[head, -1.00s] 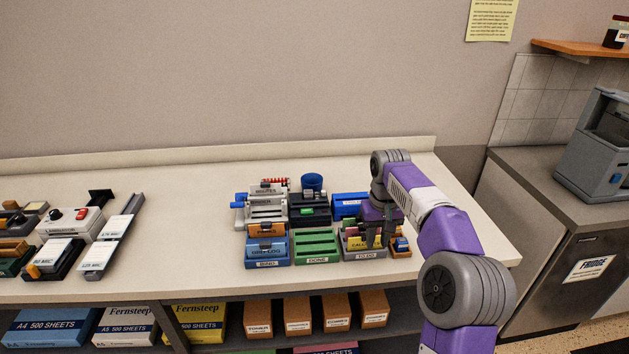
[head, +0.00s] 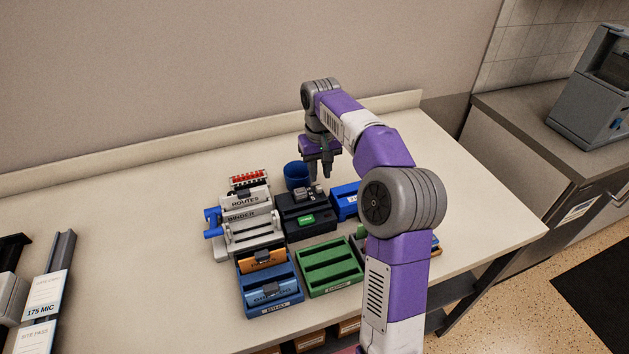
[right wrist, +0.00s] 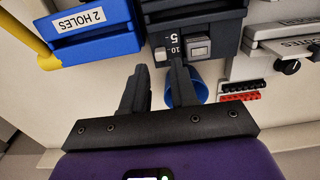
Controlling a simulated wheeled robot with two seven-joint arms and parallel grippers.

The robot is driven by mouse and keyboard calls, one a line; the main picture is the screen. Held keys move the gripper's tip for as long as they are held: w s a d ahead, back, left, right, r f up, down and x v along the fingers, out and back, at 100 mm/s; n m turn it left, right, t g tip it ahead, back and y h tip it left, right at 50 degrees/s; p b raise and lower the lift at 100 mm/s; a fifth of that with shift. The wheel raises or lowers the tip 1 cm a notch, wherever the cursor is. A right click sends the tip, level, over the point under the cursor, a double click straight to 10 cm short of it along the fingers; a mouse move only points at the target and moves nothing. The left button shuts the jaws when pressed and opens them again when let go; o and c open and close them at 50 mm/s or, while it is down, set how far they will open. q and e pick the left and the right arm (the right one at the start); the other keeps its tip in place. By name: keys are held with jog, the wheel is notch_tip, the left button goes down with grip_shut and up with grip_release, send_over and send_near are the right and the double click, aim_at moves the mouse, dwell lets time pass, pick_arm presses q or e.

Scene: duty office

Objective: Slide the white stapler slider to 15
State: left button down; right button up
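The stapler (head: 318,226) is a dark box with a green patch on its front, in the middle of the group of desk items. In the right wrist view the stapler (right wrist: 222,22) shows a scale with 5 and 10. Its small white slider (right wrist: 160,54) sits beside the 10; no 15 is readable. My right gripper (head: 321,172) is above the rear of the stapler, pointing down. In the right wrist view the right gripper (right wrist: 159,66) has its fingers apart, with the slider visible past the gap between the tips; contact cannot be told. My left gripper is out of view.
A blue cup (head: 296,175) stands close behind the stapler. A blue hole punch (head: 345,201) is at its right and a white binder machine (head: 246,228) at its left. Green (head: 330,266) and blue trays (head: 271,290) lie in front. The back right of the table is clear.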

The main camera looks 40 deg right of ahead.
aim_at(319, 186)
notch_tip(319, 186, down, 5)
jog(key=shift+r+b, duration=0.1)
jog(key=shift+b, duration=0.7)
jog(key=shift+c, duration=0.2)
grip_shut()
